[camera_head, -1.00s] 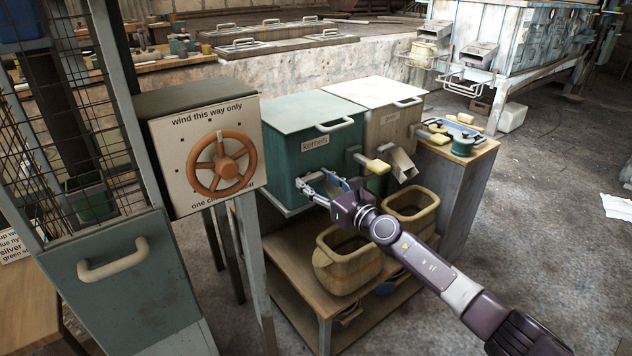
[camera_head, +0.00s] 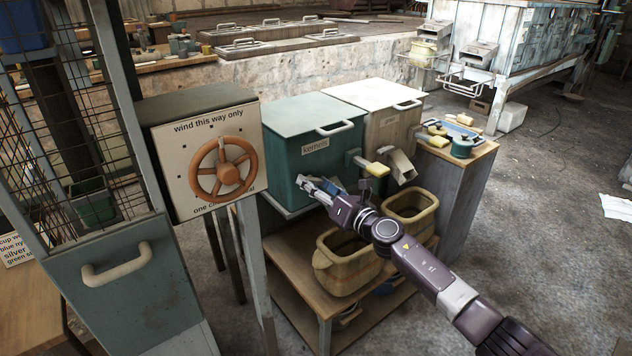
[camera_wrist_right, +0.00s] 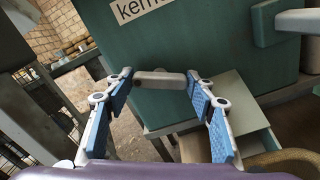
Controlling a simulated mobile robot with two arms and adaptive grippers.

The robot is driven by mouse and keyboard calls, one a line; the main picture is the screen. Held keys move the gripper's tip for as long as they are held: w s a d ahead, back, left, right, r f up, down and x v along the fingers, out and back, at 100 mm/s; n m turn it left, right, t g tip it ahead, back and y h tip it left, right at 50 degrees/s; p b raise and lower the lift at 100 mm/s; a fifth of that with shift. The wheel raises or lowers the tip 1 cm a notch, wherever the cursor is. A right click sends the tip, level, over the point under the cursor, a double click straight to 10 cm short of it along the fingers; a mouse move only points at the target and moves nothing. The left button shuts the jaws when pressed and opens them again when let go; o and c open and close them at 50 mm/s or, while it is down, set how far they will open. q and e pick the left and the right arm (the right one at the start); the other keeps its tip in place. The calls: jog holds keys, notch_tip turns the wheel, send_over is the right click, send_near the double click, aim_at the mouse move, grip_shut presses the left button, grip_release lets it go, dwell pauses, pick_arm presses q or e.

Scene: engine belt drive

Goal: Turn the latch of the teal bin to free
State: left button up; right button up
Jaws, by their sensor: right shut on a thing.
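The teal bin (camera_head: 285,150) labelled "kernels" stands on the wooden stand, its lid down. My right gripper (camera_head: 306,183) is at the lower left of its front face. In the right wrist view my right gripper (camera_wrist_right: 161,82) is shut on a short grey bar, the latch (camera_wrist_right: 160,80), with a fingertip at each end of it. The latch lies across the picture, in front of the lower part of the teal bin (camera_wrist_right: 190,50). In the head view the fingers hide the latch. My left gripper is in neither view.
A pale bin (camera_head: 385,125) stands against the teal one. A chute with a yellow-handled lever (camera_head: 375,168) sticks out to the right of my gripper. Baskets (camera_head: 345,262) stand below. A panel with an orange wheel (camera_head: 222,168) is close on the left.

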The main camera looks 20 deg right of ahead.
jog(key=m+p, duration=0.1)
jog(key=m, duration=0.2)
jog(key=shift+m, duration=0.4)
jog(key=m+p, duration=0.2)
jog(key=m, duration=0.2)
jog(key=m+p, duration=0.2)
jog(key=m, duration=0.2)
pick_arm(q)
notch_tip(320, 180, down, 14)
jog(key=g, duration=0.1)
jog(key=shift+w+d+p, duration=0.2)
jog(key=shift+p, duration=0.1)
pick_arm(e)
jog(key=shift+m, duration=0.6)
jog(key=o, duration=1.2)
jog(key=shift+c, duration=0.2)
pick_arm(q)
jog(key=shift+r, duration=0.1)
pick_arm(e)
jog(key=shift+s+d, duration=0.1)
jog(key=v, duration=1.2)
